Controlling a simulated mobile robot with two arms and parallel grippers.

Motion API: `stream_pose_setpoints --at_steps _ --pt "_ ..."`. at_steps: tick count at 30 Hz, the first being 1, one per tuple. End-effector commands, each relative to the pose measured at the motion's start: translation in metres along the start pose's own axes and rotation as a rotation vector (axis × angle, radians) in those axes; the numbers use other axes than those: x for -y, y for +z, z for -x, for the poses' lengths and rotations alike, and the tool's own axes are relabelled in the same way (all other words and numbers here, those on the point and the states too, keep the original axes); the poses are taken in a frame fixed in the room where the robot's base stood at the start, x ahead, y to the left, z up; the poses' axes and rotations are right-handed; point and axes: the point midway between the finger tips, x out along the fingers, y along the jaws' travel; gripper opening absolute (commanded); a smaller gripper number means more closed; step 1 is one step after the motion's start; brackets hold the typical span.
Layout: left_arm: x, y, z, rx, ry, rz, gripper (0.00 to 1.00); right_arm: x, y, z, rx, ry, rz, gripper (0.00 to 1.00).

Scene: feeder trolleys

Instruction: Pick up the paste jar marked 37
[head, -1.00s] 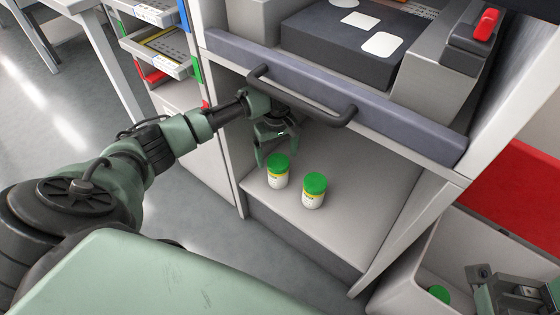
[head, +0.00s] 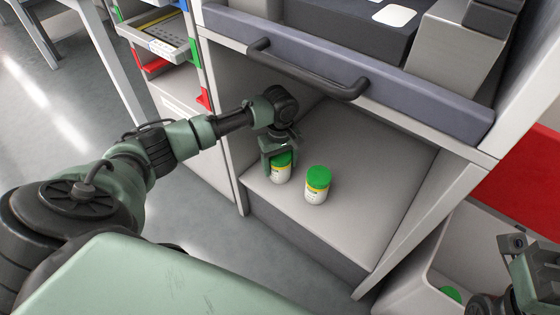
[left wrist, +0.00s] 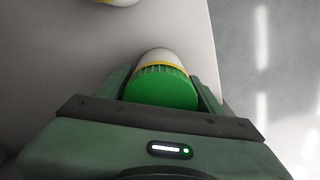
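Two paste jars with green lids, white bodies and a yellow band stand upright on the grey shelf under the machine. I cannot read a number on either. The left jar (head: 281,170) is partly hidden by my left gripper (head: 280,156), whose fingers reach down on both sides of its lid. In the left wrist view its lid (left wrist: 162,88) sits between the fingers, close to both; they look spread, not clamped. The right jar (head: 317,185) stands apart. My right gripper (head: 530,265) is at the right edge, cut off by the frame; its fingers are unclear.
A dark handle bar (head: 310,75) and blue-grey ledge (head: 400,90) overhang the shelf (head: 340,225). A pale bin (head: 425,270) at lower right holds another green-lidded item (head: 450,293). A rack of trays (head: 160,45) stands at upper left.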

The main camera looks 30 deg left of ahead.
Motion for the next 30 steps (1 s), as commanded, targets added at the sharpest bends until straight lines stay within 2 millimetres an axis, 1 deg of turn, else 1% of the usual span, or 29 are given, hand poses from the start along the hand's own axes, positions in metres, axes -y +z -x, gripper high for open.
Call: stream_pose_setpoints --at_steps 1,2,3,5,6,7,14,17,18,20,25,30 --pt "0.000 0.000 0.000 0.000 0.000 0.000 0.50 0.000 0.000 0.000 0.000 0.000 0.000 0.00" --pt "0.000 0.000 0.000 0.000 0.000 0.000 0.41 0.000 0.000 0.000 0.000 0.000 0.000 0.00" --pt "0.000 0.000 0.000 0.000 0.000 0.000 0.30 0.000 0.000 0.000 0.000 0.000 0.000 0.00" --pt "0.000 0.000 0.000 0.000 0.000 0.000 0.14 0.000 0.000 0.000 0.000 0.000 0.000 0.00" --pt "0.000 0.000 0.000 0.000 0.000 0.000 0.03 0.000 0.000 0.000 0.000 0.000 0.000 0.00" --pt "0.000 0.000 0.000 0.000 0.000 0.000 0.00 0.000 0.000 0.000 0.000 0.000 0.000 0.00" --pt "-0.001 -0.001 0.002 -0.001 0.002 0.000 0.00 0.000 0.000 -0.001 0.000 0.000 0.000 0.00" --pt "-0.001 -0.001 0.009 -0.001 0.003 0.000 0.00 0.000 -0.001 -0.005 -0.003 0.000 0.000 0.00" --pt "-0.001 -0.001 0.014 -0.001 0.003 0.000 0.00 -0.001 -0.001 -0.005 0.005 0.004 -0.001 0.00" --pt "-0.001 -0.001 0.025 -0.001 0.003 0.000 0.00 -0.001 -0.001 0.002 0.040 0.014 -0.005 0.00" --pt "-0.001 -0.001 0.060 -0.002 0.004 0.000 0.00 -0.001 -0.005 0.009 0.100 0.039 -0.013 0.00" --pt "-0.001 -0.001 0.087 -0.001 0.003 0.000 0.00 -0.002 -0.008 0.004 0.117 0.048 -0.015 0.00"
